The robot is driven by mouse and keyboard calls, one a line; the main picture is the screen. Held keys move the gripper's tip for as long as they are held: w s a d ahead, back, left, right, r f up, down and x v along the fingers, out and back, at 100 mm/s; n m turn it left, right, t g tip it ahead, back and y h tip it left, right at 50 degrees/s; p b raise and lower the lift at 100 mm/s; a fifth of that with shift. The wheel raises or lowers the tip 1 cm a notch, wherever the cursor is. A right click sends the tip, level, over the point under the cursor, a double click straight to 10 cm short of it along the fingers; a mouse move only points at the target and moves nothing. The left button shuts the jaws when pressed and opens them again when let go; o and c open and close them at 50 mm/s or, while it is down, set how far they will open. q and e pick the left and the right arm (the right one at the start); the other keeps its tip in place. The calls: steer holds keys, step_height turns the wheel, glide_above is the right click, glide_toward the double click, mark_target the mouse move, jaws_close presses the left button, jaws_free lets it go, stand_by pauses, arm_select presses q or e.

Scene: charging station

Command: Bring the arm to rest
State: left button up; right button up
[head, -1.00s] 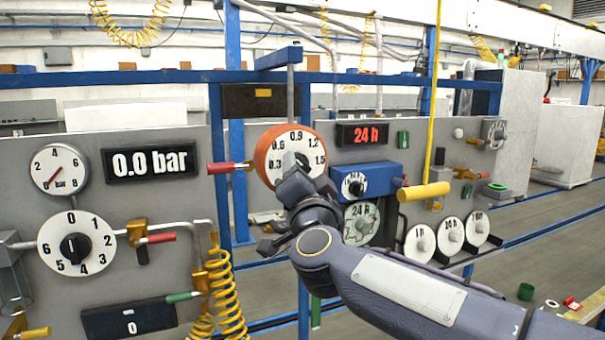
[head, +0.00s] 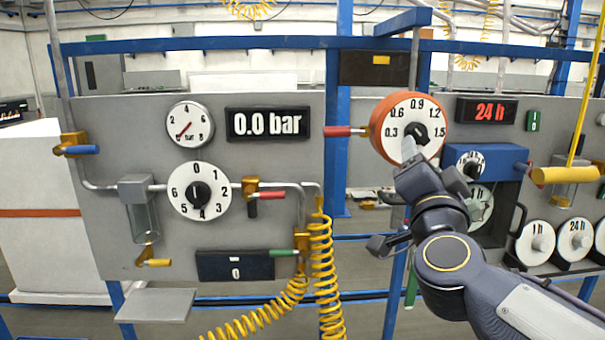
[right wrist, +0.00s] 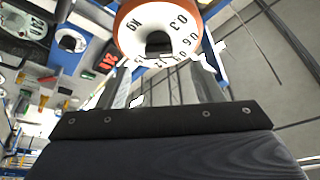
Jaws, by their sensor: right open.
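My right arm comes in from the right in the head view. I cannot tell whether a finger touches the dial. My left gripper is not in view.
A grey panel (head: 100,210) carries a pressure gauge (head: 190,124), a 0.0 bar display (head: 268,123) and a numbered selector (head: 220,180). Yellow coiled hoses (head: 322,270) hang below. A yellow handle (head: 565,175) hangs at the right. Blue frame posts (head: 337,180) stand behind.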

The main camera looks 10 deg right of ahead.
steer(key=s+a+f+n+g+y, duration=0.2)
steer(key=s+a+f+n+y, duration=0.1)
steer(key=f+n+y, duration=0.3)
steer(key=s+a+f+n+g+y, duration=0.2)
steer(key=s+a+f+n+y, duration=0.15)
steer(key=f, duration=0.55)
steer(key=s+f+n+g, duration=0.1)
steer(key=s+f+g, duration=0.4)
steer(key=s+f, duration=0.3)
steer(key=s+f+n+g+y, duration=0.1)
steer(key=s+f+g, duration=0.4)
steer(key=s+f, duration=0.3)
step_height(320, 180, down, 5)
steer(key=shift+d+r, duration=0.1)
steer(key=shift+d, duration=0.1)
